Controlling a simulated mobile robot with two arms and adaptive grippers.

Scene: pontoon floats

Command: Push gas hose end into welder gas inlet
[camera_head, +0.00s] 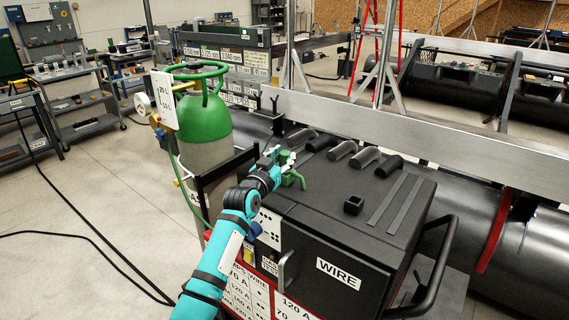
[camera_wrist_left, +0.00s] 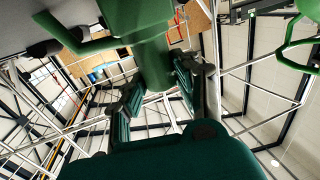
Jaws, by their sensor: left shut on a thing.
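The black welder (camera_head: 325,235) stands at the centre right, with a WIRE label on its side. My left gripper (camera_head: 284,162) is over the welder's top near the gas cylinder. It is shut on a green piece (camera_head: 293,179), which also shows between the two fingers in the left wrist view (camera_wrist_left: 152,62). I cannot tell whether this piece is the hose end. A thin green gas hose (camera_head: 187,190) runs down from the regulator beside the cylinder; its lower end is hidden. I cannot make out the gas inlet. My right gripper is not in view.
The green-topped gas cylinder (camera_head: 205,120) stands behind the welder on the left. A long metal beam (camera_head: 430,145) runs behind. The floor at left is mostly clear, with black cables.

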